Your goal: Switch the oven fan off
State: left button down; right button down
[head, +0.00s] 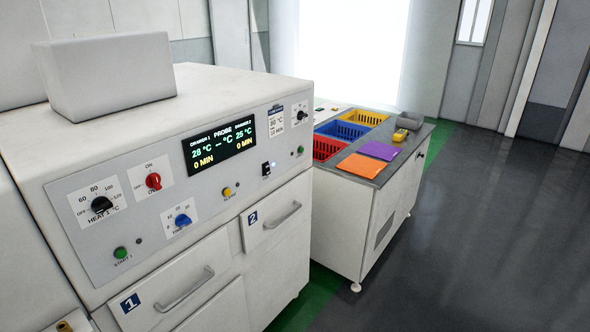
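The oven is a white cabinet with a grey control panel (137,212) on its sloping front. A red knob (153,181) sits on a white plate with ON printed above it; its pointer seems to be up, but is small. A black rocker switch (267,169) with a small light patch above it sits right of the lit display (219,144). I cannot read which control is labelled for the fan. Black heat knob (101,205), blue knob (182,220) and black upper-right knob (301,115) are also on the panel. Neither gripper is in view.
Drawers 1 (172,284) and 2 (276,212) below are shut, with protruding bar handles. A grey box (107,76) stands on the oven. A bench (353,222) beyond holds red, blue and yellow baskets, and orange and purple sheets. The dark floor (480,230) at right is clear.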

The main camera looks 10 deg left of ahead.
aim_at(267, 168)
jog(key=i+l, duration=0.3)
jog(key=l, duration=0.2)
jog(key=i+l+z, duration=0.1)
jog(key=i+l, duration=0.2)
jog(key=l, duration=0.2)
jog(key=i+l, duration=0.35)
jog(key=l+z, duration=0.05)
jog(key=l, duration=0.05)
